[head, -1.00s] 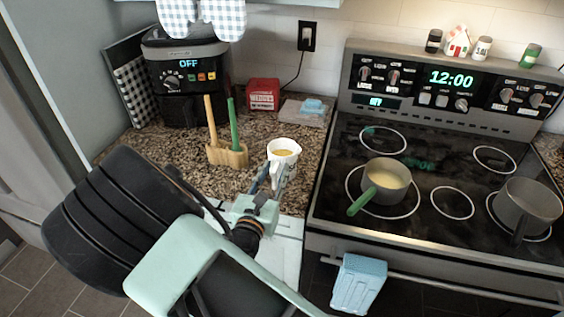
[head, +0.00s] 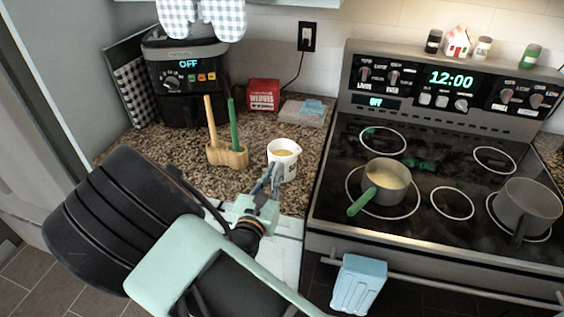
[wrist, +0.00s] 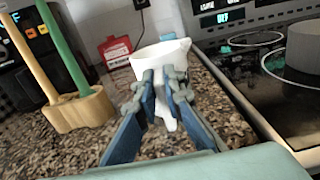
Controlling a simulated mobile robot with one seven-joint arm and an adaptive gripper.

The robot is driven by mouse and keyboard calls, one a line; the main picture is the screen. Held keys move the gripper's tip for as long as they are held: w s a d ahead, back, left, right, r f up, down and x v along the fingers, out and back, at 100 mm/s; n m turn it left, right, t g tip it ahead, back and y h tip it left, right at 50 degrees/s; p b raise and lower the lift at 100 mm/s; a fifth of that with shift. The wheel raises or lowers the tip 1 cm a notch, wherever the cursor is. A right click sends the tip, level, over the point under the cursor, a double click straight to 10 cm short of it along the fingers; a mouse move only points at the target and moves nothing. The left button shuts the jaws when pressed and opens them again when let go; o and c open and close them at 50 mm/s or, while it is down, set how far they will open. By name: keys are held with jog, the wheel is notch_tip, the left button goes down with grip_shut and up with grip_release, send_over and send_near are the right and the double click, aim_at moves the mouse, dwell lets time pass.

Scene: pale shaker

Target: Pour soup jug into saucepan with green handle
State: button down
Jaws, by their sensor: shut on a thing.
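The white soup jug (head: 291,168) stands upright at the counter's right side, with yellow soup inside. It also shows in the wrist view (wrist: 148,62). My gripper (head: 276,178) is shut on the jug's handle (wrist: 166,110), its blue-grey fingers on either side of it. Whether the jug's base touches the counter is hard to tell. The saucepan with the green handle (head: 393,190) sits on the front left burner, right of the jug. It holds pale yellow liquid, and its handle points toward the front left.
A grey pot (head: 527,207) is on the right burner. A wooden holder (head: 228,156) with two utensils stands left of the jug. A red box (head: 263,94) and an air fryer (head: 188,75) are behind. A blue towel (head: 358,285) hangs on the oven rail.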

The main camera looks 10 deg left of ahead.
jog(key=shift+r+p, duration=0.6)
jog(key=shift+r, duration=0.1)
jog(key=shift+r+p, duration=2)
jog(key=shift+r, duration=0.4)
